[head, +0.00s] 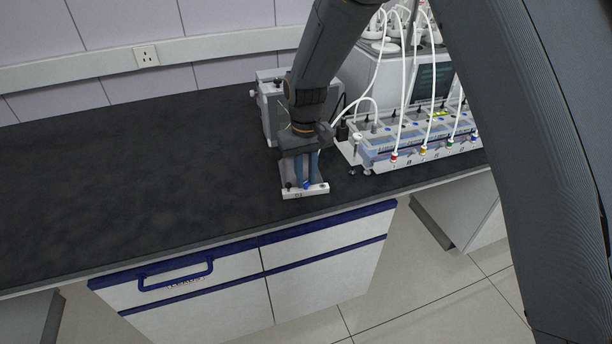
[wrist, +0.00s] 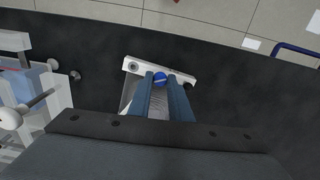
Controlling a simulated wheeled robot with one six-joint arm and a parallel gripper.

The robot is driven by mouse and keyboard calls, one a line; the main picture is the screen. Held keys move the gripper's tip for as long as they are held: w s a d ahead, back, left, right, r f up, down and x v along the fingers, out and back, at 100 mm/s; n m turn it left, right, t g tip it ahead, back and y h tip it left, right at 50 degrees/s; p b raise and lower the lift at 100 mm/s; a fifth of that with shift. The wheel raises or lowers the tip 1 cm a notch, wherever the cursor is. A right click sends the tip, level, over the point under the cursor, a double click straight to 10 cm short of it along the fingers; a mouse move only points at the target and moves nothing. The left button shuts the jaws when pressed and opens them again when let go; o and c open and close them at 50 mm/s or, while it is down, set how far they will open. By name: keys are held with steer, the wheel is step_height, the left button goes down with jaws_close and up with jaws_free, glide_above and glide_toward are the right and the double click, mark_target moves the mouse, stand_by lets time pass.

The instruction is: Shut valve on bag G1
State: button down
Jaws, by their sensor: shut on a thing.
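My gripper (head: 306,181) points down at the front of the bench, over a small white-edged holder labelled G1 (head: 292,194). In the wrist view its two blue-grey fingers (wrist: 167,80) come together around a small blue valve knob (wrist: 160,77) near the holder's white front bar (wrist: 184,72). The knob's blue also shows between the fingertips in the head view (head: 306,186). The gripper is shut on it. The silvery bag (wrist: 128,93) lies behind the bar, mostly hidden by the fingers. The knob's turn position cannot be told.
A grey box-shaped device (head: 268,107) stands behind my gripper. To the right is a row of reactor units (head: 410,143) with white tubes and coloured fittings. The black bench top (head: 130,180) is clear on the left. A drawer with a blue handle (head: 175,275) is below the front edge.

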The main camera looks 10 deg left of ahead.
mark_target(306, 182)
stand_by(0.8)
steer(key=c, duration=1.6)
jaws_free()
steer(key=shift+r+b, duration=1.15)
steer(key=shift+r, duration=2.75)
